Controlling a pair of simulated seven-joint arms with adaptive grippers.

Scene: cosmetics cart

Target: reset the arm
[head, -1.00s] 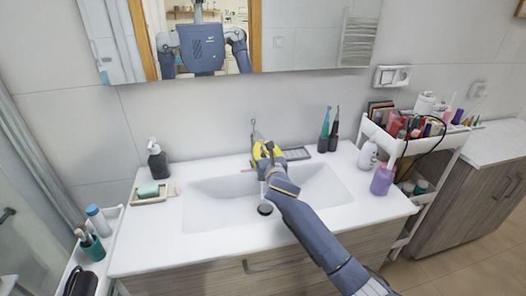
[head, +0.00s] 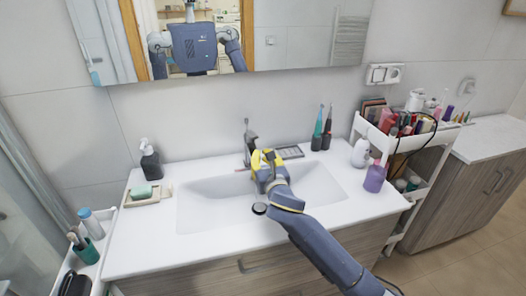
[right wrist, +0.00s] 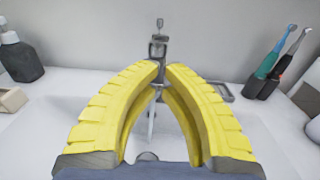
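My right gripper (head: 264,156) has yellow fingers and hovers over the front side of the faucet, above the sink basin (head: 215,200). In the right wrist view its curved fingers (right wrist: 163,68) arch toward each other with a narrow gap between the tips and nothing held. The grey faucet (head: 249,140) stands upright behind the gripper, apart from it as far as I can see; it also shows past the fingertips in the right wrist view (right wrist: 158,48). A thin pale streak runs below its spout. My left gripper is not in view.
A dark soap bottle (head: 150,160) and soap dish (head: 147,194) stand left on the counter. Electric toothbrushes (head: 321,130), a white bottle (head: 361,152) and a purple bottle (head: 375,177) stand right. A loaded cosmetics cart (head: 410,146) is beside the counter. The mirror (head: 290,35) hangs behind.

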